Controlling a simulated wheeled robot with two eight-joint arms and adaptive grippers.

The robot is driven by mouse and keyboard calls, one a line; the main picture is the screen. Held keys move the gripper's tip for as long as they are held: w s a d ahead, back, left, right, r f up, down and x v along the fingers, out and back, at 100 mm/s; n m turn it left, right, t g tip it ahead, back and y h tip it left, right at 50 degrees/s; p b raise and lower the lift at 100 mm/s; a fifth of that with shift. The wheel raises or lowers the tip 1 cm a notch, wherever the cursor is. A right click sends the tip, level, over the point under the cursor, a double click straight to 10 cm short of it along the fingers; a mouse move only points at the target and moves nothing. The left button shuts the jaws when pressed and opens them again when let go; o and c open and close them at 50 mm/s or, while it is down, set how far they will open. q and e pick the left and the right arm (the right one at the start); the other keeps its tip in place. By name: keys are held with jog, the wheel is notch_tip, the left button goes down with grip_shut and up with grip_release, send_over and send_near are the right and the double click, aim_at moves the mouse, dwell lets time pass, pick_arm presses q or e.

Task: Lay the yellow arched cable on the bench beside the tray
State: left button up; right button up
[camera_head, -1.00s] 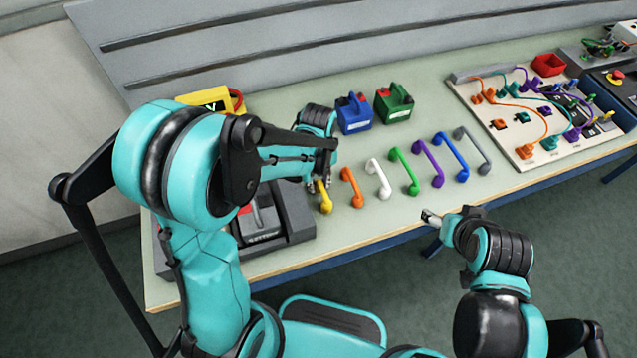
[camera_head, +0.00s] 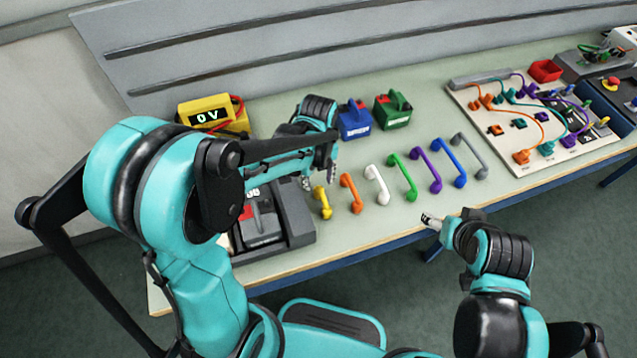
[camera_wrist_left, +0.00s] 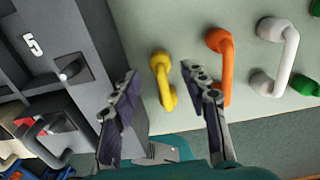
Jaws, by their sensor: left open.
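The yellow arched cable (camera_head: 323,203) lies on the bench (camera_head: 380,222) just right of the dark grey tray (camera_head: 297,215). In the left wrist view the yellow cable (camera_wrist_left: 164,80) shows between the fingers and apart from both. My left gripper (camera_head: 318,178) is open and empty, above and close to the yellow cable; its fingers (camera_wrist_left: 160,98) stand on either side in the wrist view. My right gripper (camera_head: 432,221) hangs near the bench's front edge, away from the cable; its fingertips are too small to judge.
An orange cable (camera_head: 351,193) stands just right of the yellow one, then a white cable (camera_head: 377,185) and several more in a row. Blue (camera_head: 354,119) and green (camera_head: 393,109) boxes and a yellow meter (camera_head: 213,115) stand behind. A patch board (camera_head: 470,98) is at right.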

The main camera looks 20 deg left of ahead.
pick_arm(q)
notch_tip(320, 180, up, 6)
jog(key=shift+r+p, duration=0.25)
jog(key=shift+p, duration=0.6)
jog(key=s+a+r+n+t, duration=0.2)
jog(key=s+n, duration=0.3)
jog(key=n, duration=0.9)
jog(key=s+a+r+n+t, duration=0.2)
jog(key=s+r+n+t, duration=0.3)
jog(key=n, duration=1)
jog(key=shift+s+a, duration=0.15)
jog(key=shift+a, duration=0.2)
